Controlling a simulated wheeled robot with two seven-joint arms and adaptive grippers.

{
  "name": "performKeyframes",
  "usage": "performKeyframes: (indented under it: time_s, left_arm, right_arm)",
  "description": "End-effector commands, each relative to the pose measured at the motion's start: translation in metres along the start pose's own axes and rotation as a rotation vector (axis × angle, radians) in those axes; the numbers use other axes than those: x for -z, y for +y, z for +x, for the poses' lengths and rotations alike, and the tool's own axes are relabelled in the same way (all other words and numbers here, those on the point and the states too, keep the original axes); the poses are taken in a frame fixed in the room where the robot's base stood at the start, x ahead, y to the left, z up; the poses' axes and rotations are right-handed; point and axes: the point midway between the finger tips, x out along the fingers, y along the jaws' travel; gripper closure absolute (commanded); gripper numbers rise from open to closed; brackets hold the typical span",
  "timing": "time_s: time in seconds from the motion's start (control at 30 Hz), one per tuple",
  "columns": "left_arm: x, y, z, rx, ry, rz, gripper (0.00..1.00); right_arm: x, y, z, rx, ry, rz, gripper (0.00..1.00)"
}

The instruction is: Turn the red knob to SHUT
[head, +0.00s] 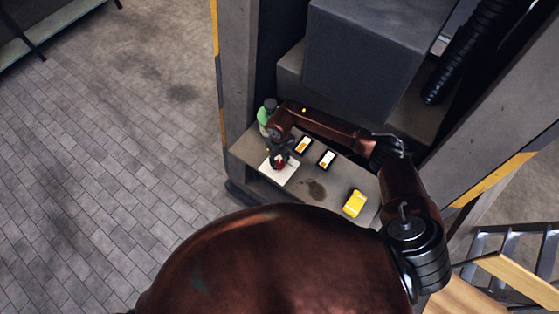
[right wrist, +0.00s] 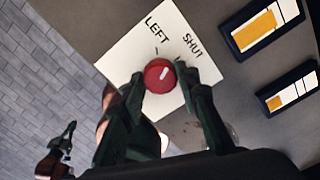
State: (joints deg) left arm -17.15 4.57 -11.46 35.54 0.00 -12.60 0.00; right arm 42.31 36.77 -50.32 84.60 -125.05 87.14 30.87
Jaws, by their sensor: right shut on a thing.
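The red knob (right wrist: 160,75) sits on a white plate (right wrist: 122,55) printed LEFT and SHUT. The white mark on the knob slants to the upper right, roughly toward the SHUT side; I cannot tell if it lines up exactly. My right gripper (right wrist: 162,82) has one finger on each side of the knob and is shut on it. In the head view the right gripper (head: 280,152) is over the knob (head: 279,162) and the plate (head: 287,178). What looks like my left gripper (right wrist: 68,130) shows small at the lower left of the right wrist view; its jaws are unclear.
Two dark-framed gauges with yellow and white faces (head: 303,145) (head: 327,158) lie right of the plate. A yellow object (head: 355,203) and a dark stain (head: 316,190) are on the bench (head: 335,192).

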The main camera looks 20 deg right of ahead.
Motion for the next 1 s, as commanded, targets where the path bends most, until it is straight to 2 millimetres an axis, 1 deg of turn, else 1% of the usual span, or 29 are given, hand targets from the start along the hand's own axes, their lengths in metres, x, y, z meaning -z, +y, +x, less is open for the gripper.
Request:
performKeyframes:
  time_s: [0.2,0.5,0.7,1.0]
  left_arm:
    - [0.000,0.000,-0.006,0.000,-0.001,0.000,1.00]
    - [0.001,-0.001,-0.011,0.000,0.000,0.000,1.00]
    - [0.001,-0.001,-0.013,0.000,0.000,0.000,1.00]
    - [0.001,-0.001,-0.013,0.001,0.000,0.000,1.00]
  right_arm:
    - [0.000,0.000,-0.001,0.001,0.000,0.182,0.95]
    - [0.000,-0.001,0.000,0.001,0.000,0.362,0.95]
    - [0.000,-0.001,0.000,0.001,0.000,0.421,0.95]
    - [0.000,-0.001,0.001,0.001,0.000,0.443,0.95]
